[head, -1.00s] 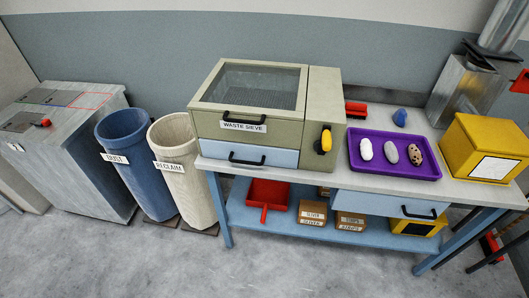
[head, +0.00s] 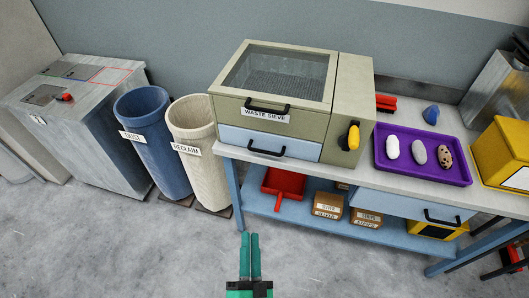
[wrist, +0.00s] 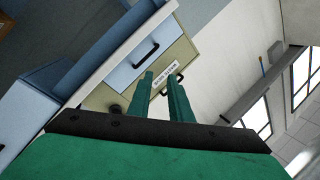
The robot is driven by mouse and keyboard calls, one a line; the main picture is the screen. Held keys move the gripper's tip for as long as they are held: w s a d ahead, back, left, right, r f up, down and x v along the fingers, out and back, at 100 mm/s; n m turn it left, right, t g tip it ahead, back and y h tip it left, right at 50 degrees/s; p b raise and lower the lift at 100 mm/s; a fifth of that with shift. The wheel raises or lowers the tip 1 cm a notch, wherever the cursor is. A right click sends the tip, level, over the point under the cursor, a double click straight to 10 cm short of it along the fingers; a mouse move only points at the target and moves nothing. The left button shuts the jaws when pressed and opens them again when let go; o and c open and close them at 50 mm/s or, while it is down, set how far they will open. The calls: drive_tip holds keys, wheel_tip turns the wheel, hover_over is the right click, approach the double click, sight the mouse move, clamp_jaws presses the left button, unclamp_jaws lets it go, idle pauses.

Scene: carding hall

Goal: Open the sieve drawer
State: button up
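The waste sieve (head: 230,107) is a beige box with a mesh window on the bench, with a black handle and a "WASTE SIEVE" label on its upper front. Below that is the light blue sieve drawer (head: 305,151) with a black bar handle (head: 266,150). Its front looks flush with the box, so it appears shut. The drawer (wrist: 122,72) and its handle (wrist: 147,53) also show in the wrist view, tilted. My gripper (head: 249,236) is low in front of the bench, apart from the drawer. Its green fingers are empty, with a gap between them in the wrist view.
Blue (head: 150,140) and cream (head: 191,130) bins stand left of the bench. A yellow handle (head: 350,137) is on the box's right side. A purple tray (head: 425,175) with several lumps lies right. Another blue drawer (head: 400,205) hangs under the benchtop. The floor in front is clear.

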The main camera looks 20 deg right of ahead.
sight(264, 151)
drive_tip(key=w+d+r+m+h, duration=0.1)
drive_tip(key=w+d+m, duration=0.3)
drive_tip(key=w, duration=0.5)
drive_tip(key=w+d+r+m+g+h, duration=0.1)
drive_tip(key=w+d+m, duration=0.3)
drive_tip(key=w, duration=0.5)
drive_tip(key=w+d+r+m+g+h, duration=0.1)
drive_tip(key=w+d+r+m+h, duration=0.1)
drive_tip(key=w, duration=0.7)
drive_tip(key=shift+w+d+r+m+h, duration=0.1)
drive_tip(key=shift+d+m+h, duration=0.35)
drive_tip(key=shift+d, duration=0.45)
drive_tip(key=shift+w+d+r+m+h, duration=0.1)
drive_tip(key=shift+d+m+h, duration=0.15)
drive_tip(key=shift+d+m, duration=0.5)
drive_tip(key=shift+d, duration=0.1)
drive_tip(key=shift+s, duration=0.1)
clamp_jaws()
